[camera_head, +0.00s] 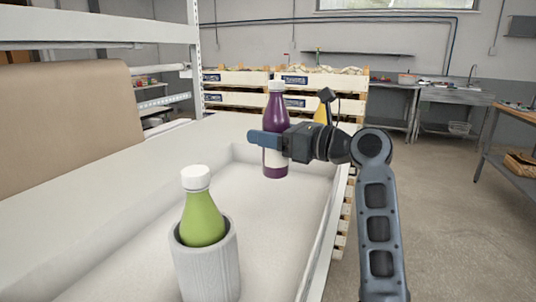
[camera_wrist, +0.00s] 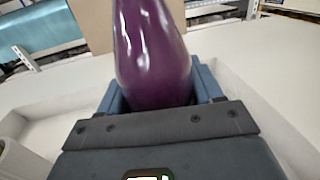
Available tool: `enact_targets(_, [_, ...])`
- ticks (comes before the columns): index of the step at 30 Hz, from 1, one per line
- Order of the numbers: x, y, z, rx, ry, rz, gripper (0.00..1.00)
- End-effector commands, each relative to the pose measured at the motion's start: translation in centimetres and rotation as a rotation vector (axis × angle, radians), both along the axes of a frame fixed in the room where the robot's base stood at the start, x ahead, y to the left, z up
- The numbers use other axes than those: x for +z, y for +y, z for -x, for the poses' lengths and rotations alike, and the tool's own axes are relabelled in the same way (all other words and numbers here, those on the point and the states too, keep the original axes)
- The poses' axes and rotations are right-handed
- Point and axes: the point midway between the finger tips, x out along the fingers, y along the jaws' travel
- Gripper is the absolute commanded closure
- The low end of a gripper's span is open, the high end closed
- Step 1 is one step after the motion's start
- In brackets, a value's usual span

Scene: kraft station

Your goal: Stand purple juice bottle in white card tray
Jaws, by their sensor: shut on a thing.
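The purple juice bottle (camera_head: 276,108) is upright, with a white cap and a white label band. My gripper (camera_head: 277,143) is shut around its body from the right. In the wrist view the purple bottle (camera_wrist: 150,50) fills the space between the fingers; its base is hidden there. The white card tray (camera_head: 275,215) is a wide, low-walled tray on the light worktop. The bottle's base appears over the tray's far right part; I cannot tell whether it touches the floor.
A green bottle (camera_head: 203,215) with a white cap stands in a ribbed white holder (camera_head: 207,266) near the tray's front. A brown board (camera_head: 65,115) stands at left. Stacked crates (camera_head: 235,80) are behind. The tray's middle is clear.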

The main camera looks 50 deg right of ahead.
Motion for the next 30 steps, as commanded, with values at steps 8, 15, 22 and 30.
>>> enact_targets(8, [-2.5, 0.2, -0.1, 0.0, 0.002, -0.003, 0.84])
enact_targets(15, [-4.1, 0.2, -0.1, 0.0, -0.003, 0.0, 0.84])
enact_targets(22, [-4.1, 0.2, -0.1, 0.0, -0.002, 0.0, 0.84])
enact_targets(30, [-4.9, 0.1, -0.1, 0.0, -0.002, -0.001, 0.84])
